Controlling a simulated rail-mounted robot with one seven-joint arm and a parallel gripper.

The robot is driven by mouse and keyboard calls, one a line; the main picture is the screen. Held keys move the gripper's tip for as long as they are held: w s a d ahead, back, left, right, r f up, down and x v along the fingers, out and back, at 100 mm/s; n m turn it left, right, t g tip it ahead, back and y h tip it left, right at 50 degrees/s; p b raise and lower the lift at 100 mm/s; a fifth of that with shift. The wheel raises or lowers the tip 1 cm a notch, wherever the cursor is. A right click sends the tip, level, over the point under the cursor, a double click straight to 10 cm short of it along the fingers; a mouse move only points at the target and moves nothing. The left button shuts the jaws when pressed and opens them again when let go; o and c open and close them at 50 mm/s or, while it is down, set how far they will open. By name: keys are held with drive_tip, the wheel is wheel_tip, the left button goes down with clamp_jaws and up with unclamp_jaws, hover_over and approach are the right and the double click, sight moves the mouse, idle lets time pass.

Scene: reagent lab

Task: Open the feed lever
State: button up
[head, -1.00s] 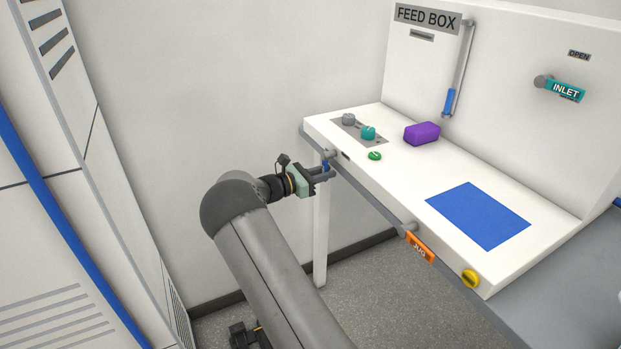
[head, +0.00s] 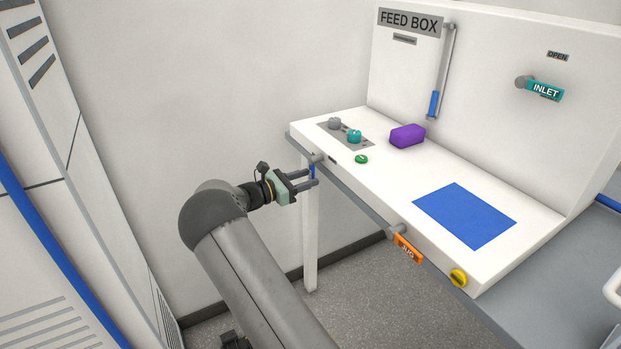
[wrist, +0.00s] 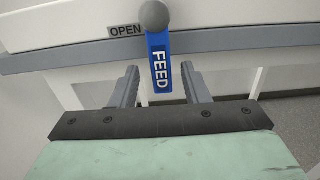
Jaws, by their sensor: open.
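The feed lever is a blue bar with white FEED lettering (wrist: 160,68), hanging straight down from a grey round pivot (wrist: 153,15) on the front edge of the bench. An OPEN label (wrist: 126,30) sits left of the pivot. In the head view the lever (head: 312,171) is small and partly hidden by my fingers. My gripper (wrist: 160,82) is open, with one finger on each side of the lever's lower part and visible gaps on both sides. In the head view my gripper (head: 314,176) is at the bench's front left corner.
An orange lever (head: 407,248) and a yellow knob (head: 458,278) are further right along the front edge. A purple block (head: 407,136), a green button (head: 361,159) and a blue mat (head: 465,215) are on top. The teal INLET lever (head: 545,91) is on the back panel.

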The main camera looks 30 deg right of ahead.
drive_tip(key=s+a, duration=0.1)
drive_tip(key=a, duration=1.4)
drive_tip(key=shift+a+b, duration=0.2)
drive_tip(key=shift+b, duration=0.1)
drive_tip(key=shift+d, duration=0.1)
drive_tip(key=s+d+r+m+g+y+p, duration=0.2)
drive_tip(key=s+d+m+y, duration=0.15)
drive_tip(key=s, duration=0.35)
drive_tip(key=s+d+r+m+g+y+p, duration=0.1)
drive_tip(key=s+d+r+m+y, duration=0.1)
drive_tip(key=s+m+y, duration=0.4)
drive_tip(key=s+a+r+m+y+p, duration=0.1)
drive_tip(key=s+a+m+y, duration=0.2)
drive_tip(key=s, duration=0.6)
drive_tip(key=s+a+r+m+t+y+p, duration=0.1)
drive_tip(key=s+a, duration=0.3)
drive_tip(key=s, duration=0.5)
drive_tip(key=s+a+r+m+t+y+p, duration=0.1)
drive_tip(key=s+a+r+m+y+p, duration=0.2)
drive_tip(key=s, duration=0.6)
drive_tip(key=shift+a+m+y, duration=0.35)
drive_tip(key=shift+m+y, duration=0.5)
